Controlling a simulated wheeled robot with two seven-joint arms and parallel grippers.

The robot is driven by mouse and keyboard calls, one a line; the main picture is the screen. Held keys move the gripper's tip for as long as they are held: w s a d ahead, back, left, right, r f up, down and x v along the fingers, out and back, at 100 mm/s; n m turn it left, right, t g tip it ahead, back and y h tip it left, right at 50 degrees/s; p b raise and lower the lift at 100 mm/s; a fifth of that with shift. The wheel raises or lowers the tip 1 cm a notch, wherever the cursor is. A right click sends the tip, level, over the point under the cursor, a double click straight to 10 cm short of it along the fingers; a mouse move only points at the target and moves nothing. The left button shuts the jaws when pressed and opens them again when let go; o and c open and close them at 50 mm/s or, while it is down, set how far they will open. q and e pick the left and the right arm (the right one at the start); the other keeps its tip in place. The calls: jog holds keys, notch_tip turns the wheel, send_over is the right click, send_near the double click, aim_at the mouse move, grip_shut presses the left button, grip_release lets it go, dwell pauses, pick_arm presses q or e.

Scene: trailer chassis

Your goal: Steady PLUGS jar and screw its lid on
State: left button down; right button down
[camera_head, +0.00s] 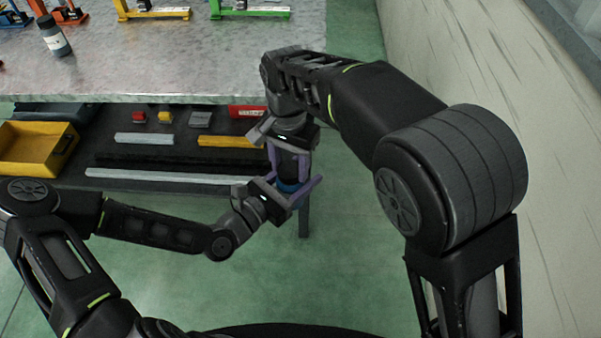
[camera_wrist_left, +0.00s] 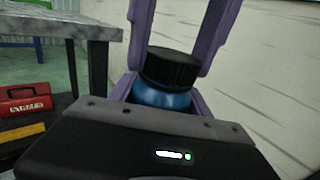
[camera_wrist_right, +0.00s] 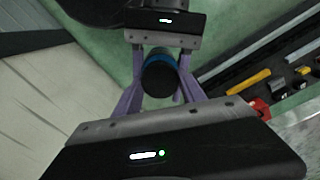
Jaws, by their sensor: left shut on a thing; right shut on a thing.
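The blue PLUGS jar (camera_head: 287,186) is held upright in the air by my left gripper (camera_head: 292,192), in front of the bench's right end. Its blue body also shows in the left wrist view (camera_wrist_left: 162,97), with the black lid (camera_wrist_left: 170,68) sitting on its top. I cannot tell how tight the lid is. My right gripper (camera_head: 288,168) comes down from above with its purple fingers shut on the lid. In the right wrist view the lid's dark round top (camera_wrist_right: 160,78) lies between the fingers. The jar's label is not visible.
A pale wall (camera_head: 480,70) is at the right. Green floor is open below.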

jog(key=m, duration=0.3)
jog(key=c, duration=0.7)
grip_release()
jog(key=shift+r, duration=0.1)
jog(key=shift+r, duration=2.2)
jog(key=shift+c, duration=0.2)
